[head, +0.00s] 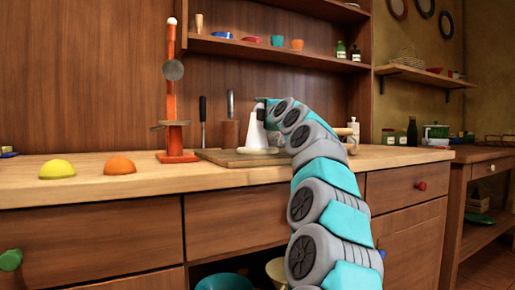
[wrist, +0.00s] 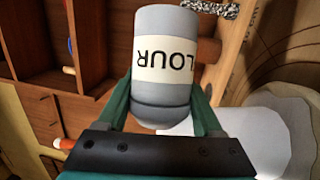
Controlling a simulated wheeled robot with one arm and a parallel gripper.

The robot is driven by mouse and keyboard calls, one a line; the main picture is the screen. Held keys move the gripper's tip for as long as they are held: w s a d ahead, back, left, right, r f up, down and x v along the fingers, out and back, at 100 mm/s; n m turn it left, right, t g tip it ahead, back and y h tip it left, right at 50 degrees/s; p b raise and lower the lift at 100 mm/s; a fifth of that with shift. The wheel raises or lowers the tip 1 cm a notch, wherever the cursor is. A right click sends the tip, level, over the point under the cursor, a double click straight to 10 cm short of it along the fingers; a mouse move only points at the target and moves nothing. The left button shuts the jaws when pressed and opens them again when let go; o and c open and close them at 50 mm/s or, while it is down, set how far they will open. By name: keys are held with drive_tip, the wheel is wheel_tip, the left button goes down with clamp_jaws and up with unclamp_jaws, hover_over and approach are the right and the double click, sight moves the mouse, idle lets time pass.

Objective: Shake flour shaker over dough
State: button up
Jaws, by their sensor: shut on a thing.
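The flour shaker (wrist: 165,22) is a grey cylinder with a cream label whose letters read upside down in the wrist view. My gripper (wrist: 162,102) is shut on it, with one green finger on each side. In the head view my gripper (head: 266,106) is at the counter's back, beside a white cone shape (head: 256,128); I cannot tell whether that is falling flour or an object. A pale flat round, perhaps the dough (head: 258,150), lies below on a wooden board. The shaker is mostly hidden there. Pale patches show at the right of the wrist view.
A wooden board (head: 222,157) lies on the counter (head: 70,192). A red-orange stand (head: 172,125) is to its left, with yellow (head: 57,169) and orange (head: 120,166) domes further left. A rolling pin (head: 342,131) is right of my gripper. A shelf (head: 270,50) hangs above.

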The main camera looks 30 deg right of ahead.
drive_tip(key=shift+s+f+b, duration=0.1)
drive_tip(key=shift+f+b, duration=0.3)
drive_tip(key=shift+f, duration=1)
drive_tip(key=shift+r+p, duration=0.85)
drive_tip(key=shift+r, duration=0.75)
wheel_tip(320, 180, down, 2)
drive_tip(key=shift+f+b, duration=0.15)
drive_tip(key=shift+b, duration=0.9)
drive_tip(key=shift+f, duration=0.5)
